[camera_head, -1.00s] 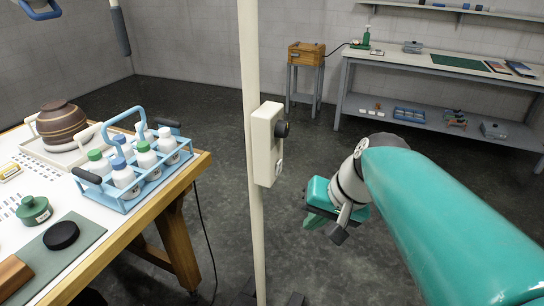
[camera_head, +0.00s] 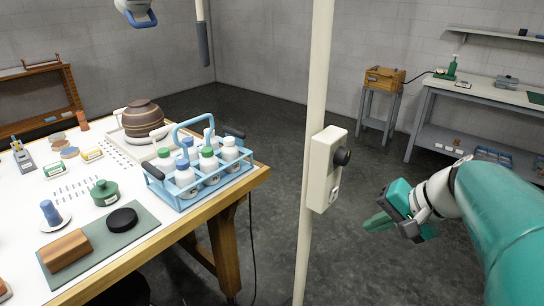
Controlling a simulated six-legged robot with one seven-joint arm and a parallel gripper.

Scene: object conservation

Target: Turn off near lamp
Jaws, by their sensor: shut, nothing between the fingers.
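A cream control box (camera_head: 322,172) is fixed to an upright cream pole (camera_head: 318,75) in the middle of the view. A round black knob (camera_head: 342,156) sticks out from its right side, and a small switch or socket plate (camera_head: 334,193) sits below the knob. A lamp head (camera_head: 136,12), blue and white, hangs at the top left, partly cut off. My gripper (camera_head: 372,222) is to the right of the box and lower in the picture, apart from it. Its green fingers point left and are shut with nothing held.
A wooden table (camera_head: 262,176) at left bears a blue bottle carrier (camera_head: 205,190), a brown striped pot (camera_head: 143,118) and a green mat (camera_head: 150,232). A wooden box (camera_head: 384,79) on a stand and a grey bench (camera_head: 425,103) are behind. Dark floor is open between.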

